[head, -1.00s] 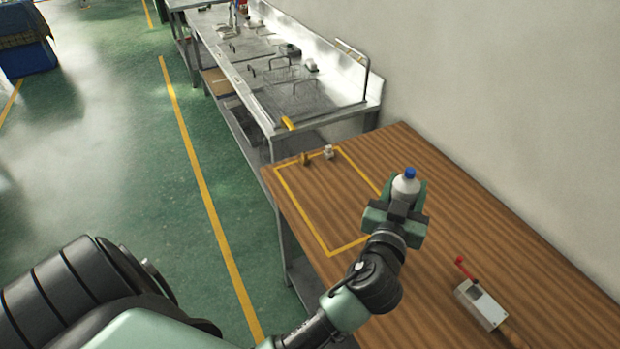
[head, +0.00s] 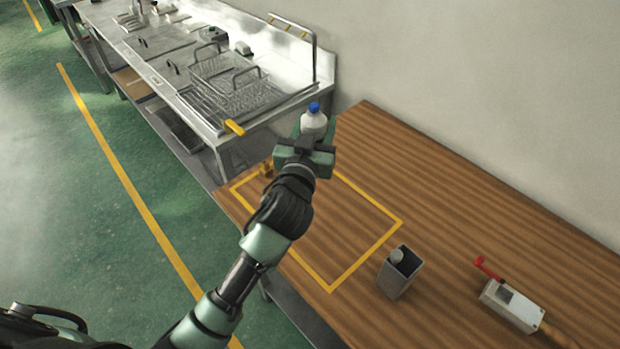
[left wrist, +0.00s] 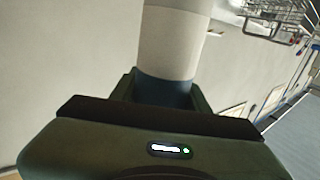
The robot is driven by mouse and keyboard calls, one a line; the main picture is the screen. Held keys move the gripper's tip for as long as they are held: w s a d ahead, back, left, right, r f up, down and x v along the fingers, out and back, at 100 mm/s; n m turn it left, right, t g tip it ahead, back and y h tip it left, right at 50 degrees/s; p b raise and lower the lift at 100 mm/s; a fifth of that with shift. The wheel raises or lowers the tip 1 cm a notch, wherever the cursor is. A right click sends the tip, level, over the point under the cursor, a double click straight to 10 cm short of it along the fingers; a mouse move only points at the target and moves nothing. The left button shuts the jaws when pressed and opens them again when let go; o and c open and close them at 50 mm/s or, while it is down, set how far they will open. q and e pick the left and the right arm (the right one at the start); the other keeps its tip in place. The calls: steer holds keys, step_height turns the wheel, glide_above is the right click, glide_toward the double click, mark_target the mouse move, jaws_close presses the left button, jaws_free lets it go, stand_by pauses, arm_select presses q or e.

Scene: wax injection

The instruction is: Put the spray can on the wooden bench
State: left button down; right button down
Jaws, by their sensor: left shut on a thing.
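The spray can (head: 313,121), white with a blue cap, is upright in my left gripper (head: 305,152) in the head view. My left gripper is shut on it, around its lower part. The left wrist view shows the can (left wrist: 172,45) as a pale cylinder with a dark blue lower band between the fingers (left wrist: 165,92). The wooden bench (head: 450,215) has a yellow outlined rectangle (head: 365,252) on it. The can appears over the bench's far left end; its height above the top is hard to tell. My right gripper is not in view.
A grey open container (head: 398,275) stands just right of the outline. A pale box with a red lever (head: 510,303) lies farther right. A small brown object (head: 266,170) is near the outline's far left corner. A metal bench with wire baskets (head: 225,85) adjoins beyond.

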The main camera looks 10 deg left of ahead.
arm_select(q)
step_height(320, 180, down, 15)
steer(key=b, duration=0.3)
steer(key=shift+b, duration=0.35)
steer(key=shift+a, duration=0.1)
steer(key=shift+f, duration=0.2)
steer(key=c, duration=0.7)
jaws_free()
